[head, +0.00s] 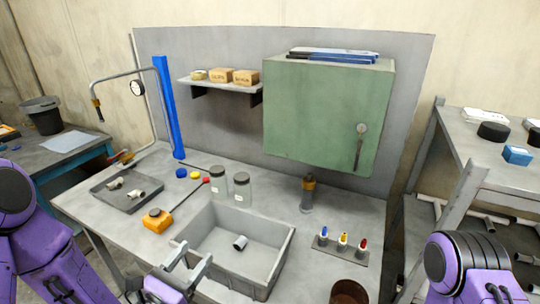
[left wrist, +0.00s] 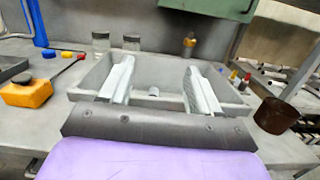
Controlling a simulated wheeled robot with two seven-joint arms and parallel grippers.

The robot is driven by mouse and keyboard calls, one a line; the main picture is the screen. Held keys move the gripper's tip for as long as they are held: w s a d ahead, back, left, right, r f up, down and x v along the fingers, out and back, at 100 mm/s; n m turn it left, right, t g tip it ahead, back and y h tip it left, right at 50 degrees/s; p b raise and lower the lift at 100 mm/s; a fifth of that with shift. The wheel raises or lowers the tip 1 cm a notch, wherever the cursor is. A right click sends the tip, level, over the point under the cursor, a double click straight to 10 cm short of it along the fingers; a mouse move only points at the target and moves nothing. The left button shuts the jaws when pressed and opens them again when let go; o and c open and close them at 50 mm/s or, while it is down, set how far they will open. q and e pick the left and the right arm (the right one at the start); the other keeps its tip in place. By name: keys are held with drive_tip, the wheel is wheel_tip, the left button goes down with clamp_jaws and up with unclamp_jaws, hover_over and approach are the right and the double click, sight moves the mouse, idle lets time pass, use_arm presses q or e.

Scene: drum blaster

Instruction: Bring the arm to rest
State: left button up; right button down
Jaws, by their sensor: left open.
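My left gripper (head: 192,265) is open and empty. It is over the front left part of the grey bin (head: 283,262) in the head view. In the left wrist view its two fingers (left wrist: 155,85) stand wide apart, with the bin behind them. A small metal fitting (head: 240,242) lies on the bin floor and also shows between the fingers in the left wrist view (left wrist: 154,92). My right arm shows at the lower right of the head view, but its gripper is out of frame.
An orange box (head: 157,222) stands left of the bin, and two glass jars (head: 241,186) behind it. A tray (head: 127,190) with fittings lies at the left. A rack of small coloured bottles (head: 341,246) and a brown cup (head: 349,292) are at the right. A green cabinet (head: 315,115) hangs above.

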use_arm(q)
drive_tip(key=s+a+f+m+g+y, duration=0.3)
drive_tip(key=f+m+g, duration=0.1)
drive_tip(key=f+m, duration=0.55)
drive_tip(key=s+a+f+m+g+y, duration=0.3)
drive_tip(key=f+m+g+y, duration=0.1)
drive_tip(key=f+m, duration=0.5)
drive_tip(key=s+a+f+m+g+y, duration=0.1)
drive_tip(key=s+f+m+g, duration=0.2)
drive_tip(key=s, duration=0.6)
drive_tip(key=s+a+f+m+g+y, duration=0.1)
drive_tip(key=s+f+m+g+y, duration=0.1)
drive_tip(key=s+f, duration=0.5)
drive_tip(key=shift+s+a+m+g+b, duration=0.25)
drive_tip(key=shift+s+m+g+b, duration=0.1)
drive_tip(key=shift+s+m+g, duration=0.45)
